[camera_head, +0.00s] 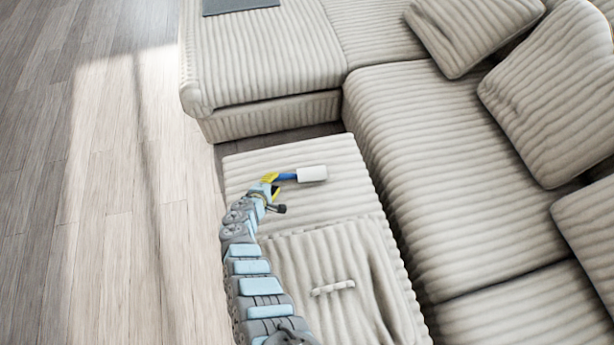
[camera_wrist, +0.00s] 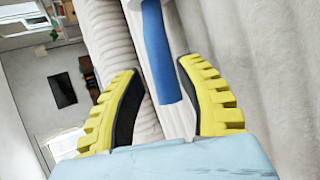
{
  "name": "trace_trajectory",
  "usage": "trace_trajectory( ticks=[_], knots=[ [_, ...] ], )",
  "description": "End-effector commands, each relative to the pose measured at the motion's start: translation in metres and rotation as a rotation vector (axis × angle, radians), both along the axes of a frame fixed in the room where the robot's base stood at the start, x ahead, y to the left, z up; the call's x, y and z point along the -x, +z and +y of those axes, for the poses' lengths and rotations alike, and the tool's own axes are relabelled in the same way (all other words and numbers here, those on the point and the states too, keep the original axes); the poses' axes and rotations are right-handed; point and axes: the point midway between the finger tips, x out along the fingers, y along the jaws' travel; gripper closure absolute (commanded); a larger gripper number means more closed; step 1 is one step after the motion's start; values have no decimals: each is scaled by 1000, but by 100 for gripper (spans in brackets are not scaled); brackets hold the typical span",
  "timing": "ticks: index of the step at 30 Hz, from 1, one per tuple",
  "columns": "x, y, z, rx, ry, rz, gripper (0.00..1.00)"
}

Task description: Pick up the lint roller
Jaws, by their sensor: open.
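The lint roller lies on the ribbed beige ottoman (camera_head: 240,172), with its white roller head (camera_head: 312,173) to the right and its blue handle (camera_head: 287,177) to the left. My gripper (camera_head: 272,184) is at the left end of the handle. In the wrist view, my gripper (camera_wrist: 166,100) is open, with its two yellow fingers apart. The blue handle (camera_wrist: 160,55) lies between and beyond the fingers there. I cannot tell whether either finger touches it.
A small beige bar-shaped object (camera_head: 333,287) lies on the nearer part of the ottoman. A large ribbed sofa (camera_head: 440,150) with cushions (camera_head: 550,90) stands behind and to the right. A grey item (camera_head: 240,5) lies on the far sofa section. The wooden floor (camera_head: 110,200) at left is clear.

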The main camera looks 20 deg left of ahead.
Motion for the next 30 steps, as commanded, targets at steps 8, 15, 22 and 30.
trace_trajectory(
  ticks=[8, 15, 22, 30],
  knots=[
    [-17, -15, 1, 2, 3, -2, 64],
    [-28, -19, 0, 1, 0, -1, 64],
    [-29, -18, -1, 1, -1, 0, 64],
    [-29, -18, 0, 1, -1, 0, 100]
  ],
)
